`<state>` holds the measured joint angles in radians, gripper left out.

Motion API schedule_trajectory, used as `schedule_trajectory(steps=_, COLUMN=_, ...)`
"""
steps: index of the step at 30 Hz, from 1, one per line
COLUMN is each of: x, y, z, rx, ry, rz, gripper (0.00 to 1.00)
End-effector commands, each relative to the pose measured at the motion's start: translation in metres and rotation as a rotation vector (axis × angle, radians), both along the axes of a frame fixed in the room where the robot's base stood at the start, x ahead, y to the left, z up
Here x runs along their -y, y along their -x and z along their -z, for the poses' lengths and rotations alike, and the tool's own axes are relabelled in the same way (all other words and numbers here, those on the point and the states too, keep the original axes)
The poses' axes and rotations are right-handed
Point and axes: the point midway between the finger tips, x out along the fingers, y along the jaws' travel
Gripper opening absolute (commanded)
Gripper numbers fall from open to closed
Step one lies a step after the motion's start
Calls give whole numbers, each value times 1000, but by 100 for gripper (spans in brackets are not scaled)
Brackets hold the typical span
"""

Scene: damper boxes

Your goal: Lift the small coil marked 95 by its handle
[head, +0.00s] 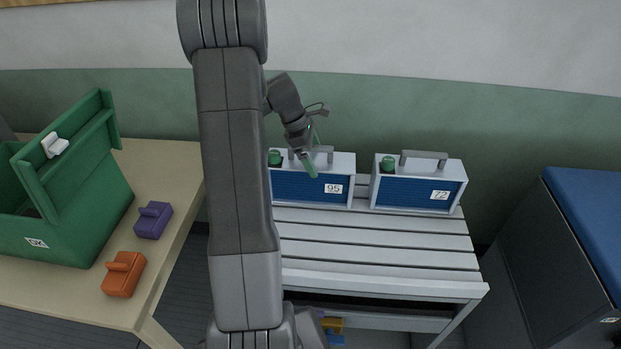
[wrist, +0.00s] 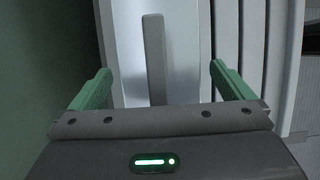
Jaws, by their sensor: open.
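The small coil marked 95 (head: 307,188) is a pale box with a blue front and a white label, upright on the slatted bench. Its grey bar handle (head: 324,149) stands on top, partly hidden by my gripper in the head view. My gripper (head: 313,150) is open just above the coil's top. In the wrist view, the handle (wrist: 154,55) runs lengthwise between the two green fingers of my gripper (wrist: 160,82), a little nearer the left finger. Neither finger visibly touches it. My arm hides the coil's left edge in the head view.
A similar coil marked 72 (head: 418,186) stands close on the right. The slatted bench (head: 375,240) is clear in front. A table (head: 180,165) on the left holds a green bin (head: 90,205), a purple block (head: 152,220) and an orange block (head: 123,274). A wall stands behind.

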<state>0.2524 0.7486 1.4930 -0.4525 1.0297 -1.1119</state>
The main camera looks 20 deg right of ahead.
Motion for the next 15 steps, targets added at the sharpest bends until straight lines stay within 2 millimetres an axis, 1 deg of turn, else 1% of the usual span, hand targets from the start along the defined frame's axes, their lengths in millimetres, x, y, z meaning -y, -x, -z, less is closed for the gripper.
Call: schedule_trajectory(steps=15, x=0, y=0, z=5, rx=0, ry=0, rz=0, gripper=100)
